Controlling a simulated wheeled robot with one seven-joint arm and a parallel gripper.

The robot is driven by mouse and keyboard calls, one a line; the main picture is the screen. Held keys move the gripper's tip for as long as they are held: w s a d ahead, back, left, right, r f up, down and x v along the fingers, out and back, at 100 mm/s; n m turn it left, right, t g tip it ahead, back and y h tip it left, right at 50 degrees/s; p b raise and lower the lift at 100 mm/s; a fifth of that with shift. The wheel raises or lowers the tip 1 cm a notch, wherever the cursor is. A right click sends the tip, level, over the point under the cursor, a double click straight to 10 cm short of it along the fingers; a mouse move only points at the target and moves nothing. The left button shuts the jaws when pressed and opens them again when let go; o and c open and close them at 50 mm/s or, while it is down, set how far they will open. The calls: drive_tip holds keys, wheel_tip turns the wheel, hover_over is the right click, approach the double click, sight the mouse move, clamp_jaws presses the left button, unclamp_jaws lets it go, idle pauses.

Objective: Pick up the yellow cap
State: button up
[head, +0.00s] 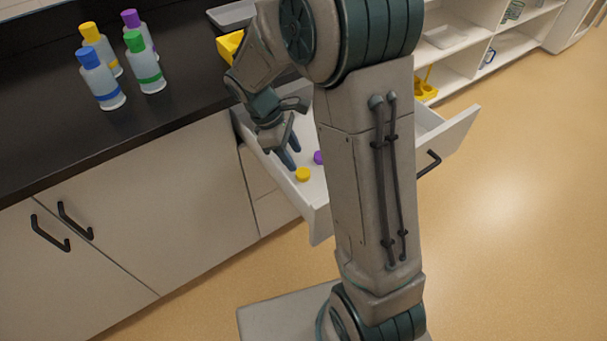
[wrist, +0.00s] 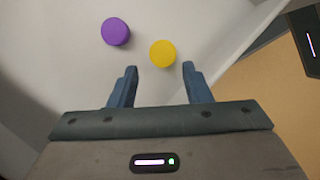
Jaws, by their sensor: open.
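The yellow cap (head: 303,174) lies in the open white drawer, and in the wrist view (wrist: 162,53) it sits just beyond the fingertips, roughly between their lines. My gripper (wrist: 160,68) is open and empty. In the head view my gripper (head: 291,158) reaches down into the drawer, with its fingers close to the yellow cap on its upper left side. I see no contact between fingers and cap. A purple cap (wrist: 116,32) lies to the left of the yellow one in the wrist view; in the head view the purple cap (head: 319,157) is partly hidden by my arm.
The open drawer (head: 318,222) has raised walls around the caps. Several bottles with coloured caps, one a yellow-capped bottle (head: 101,49), stand on the dark counter (head: 60,135). Shelves (head: 505,50) stand at the upper right. The floor (head: 500,220) at the right is clear.

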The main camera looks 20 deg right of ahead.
sight(302, 172)
drive_tip(key=b+x, duration=0.1)
drive_tip(key=x, duration=0.4)
drive_tip(key=shift+s+a+f, duration=0.1)
drive_tip(key=shift+f, duration=0.05)
drive_tip(key=c, duration=0.7)
